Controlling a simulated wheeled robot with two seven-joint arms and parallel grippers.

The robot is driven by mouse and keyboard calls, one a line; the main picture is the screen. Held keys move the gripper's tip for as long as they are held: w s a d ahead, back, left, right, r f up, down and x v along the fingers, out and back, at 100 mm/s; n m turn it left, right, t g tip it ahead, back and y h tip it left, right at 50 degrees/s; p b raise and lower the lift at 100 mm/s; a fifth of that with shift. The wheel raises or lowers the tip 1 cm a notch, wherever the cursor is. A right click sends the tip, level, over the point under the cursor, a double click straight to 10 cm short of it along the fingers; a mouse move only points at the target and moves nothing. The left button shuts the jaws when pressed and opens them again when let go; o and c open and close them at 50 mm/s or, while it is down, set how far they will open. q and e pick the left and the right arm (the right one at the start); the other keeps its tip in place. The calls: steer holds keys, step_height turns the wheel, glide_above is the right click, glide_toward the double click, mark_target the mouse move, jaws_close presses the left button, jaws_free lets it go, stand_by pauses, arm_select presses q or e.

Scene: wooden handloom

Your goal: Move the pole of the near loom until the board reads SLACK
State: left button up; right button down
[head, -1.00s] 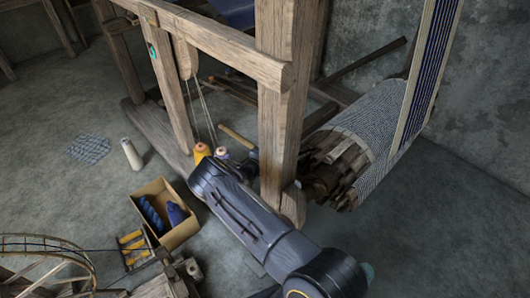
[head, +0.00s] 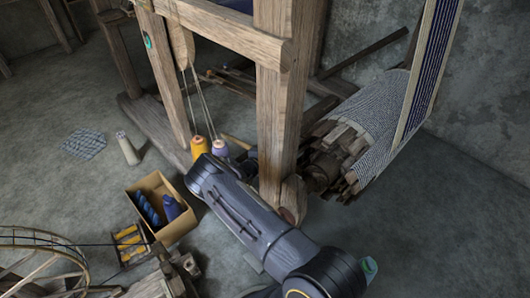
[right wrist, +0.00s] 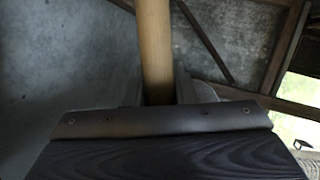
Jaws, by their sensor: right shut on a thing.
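In the right wrist view a pale round wooden pole (right wrist: 155,45) runs up from between the fingers of my right gripper (right wrist: 154,90), which is shut on it. In the head view only a short piece of the pole (head: 238,143) shows, beside the loom's thick upright post (head: 280,110). The gripper itself is mostly hidden there behind my right forearm and the post. The near loom's cloth roll (head: 360,130) is right of the post, with striped warp (head: 433,65) rising from it. No board with readable words is in view. My left gripper is not in view.
A yellow thread cone (head: 199,147) and a lilac cone (head: 220,149) hang on cords beside my right forearm. A cardboard box (head: 180,227) with blue yarn and a spinning wheel (head: 45,255) are at lower left. The floor at right is clear.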

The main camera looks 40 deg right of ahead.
steer(key=c, duration=1.2)
jaws_free()
steer(key=p+v, duration=0.3)
steer(key=v, duration=0.4)
steer(key=shift+a+r, duration=0.15)
steer(key=shift+a, duration=0.2)
steer(key=shift+s, duration=0.2)
